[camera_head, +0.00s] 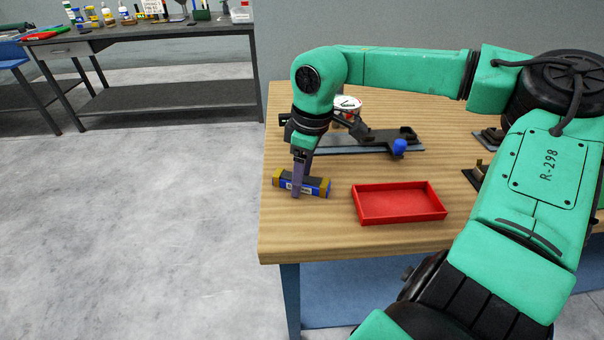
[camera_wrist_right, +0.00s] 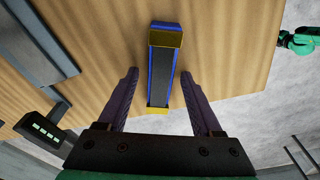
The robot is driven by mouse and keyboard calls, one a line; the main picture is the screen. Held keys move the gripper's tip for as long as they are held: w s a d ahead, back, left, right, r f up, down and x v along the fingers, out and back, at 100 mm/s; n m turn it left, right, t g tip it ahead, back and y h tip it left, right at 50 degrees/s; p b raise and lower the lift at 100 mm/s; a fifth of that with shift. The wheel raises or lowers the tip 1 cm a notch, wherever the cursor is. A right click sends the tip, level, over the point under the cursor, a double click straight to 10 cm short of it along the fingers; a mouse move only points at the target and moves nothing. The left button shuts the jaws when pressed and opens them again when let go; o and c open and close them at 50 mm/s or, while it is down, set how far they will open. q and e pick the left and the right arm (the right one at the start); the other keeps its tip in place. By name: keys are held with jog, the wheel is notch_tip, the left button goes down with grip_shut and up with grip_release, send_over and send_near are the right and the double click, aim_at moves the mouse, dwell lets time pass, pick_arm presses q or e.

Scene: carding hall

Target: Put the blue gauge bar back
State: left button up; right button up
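The blue gauge bar (camera_head: 316,186), dark on top with yellow end blocks, lies on the wooden bench near its left edge. It also shows in the right wrist view (camera_wrist_right: 161,72). My right gripper (camera_head: 298,176) points down over the bar. In the right wrist view its two fingers are apart, one on each side of the bar, with a gap on both sides. I see no grip on the bar. My left gripper does not show in the head view. A small green and black part at the right edge of the right wrist view is too small to tell.
A red tray (camera_head: 398,216), empty, stands right of the bar. Behind lies a dark fixture plate (camera_head: 345,149) with a blue knob (camera_head: 399,147). A white and red container (camera_head: 347,107) stands behind my wrist. The bench's front left is clear; another bench (camera_head: 150,41) stands far left.

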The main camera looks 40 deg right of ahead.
aim_at(308, 179)
jog(key=shift+r, duration=0.1)
notch_tip(308, 179, up, 12)
jog(key=s, duration=0.1)
jog(key=shift+s+d+p, duration=0.15)
jog(key=shift+d+p, duration=0.2)
jog(key=shift+d, duration=0.05)
jog(key=shift+a, duration=0.1)
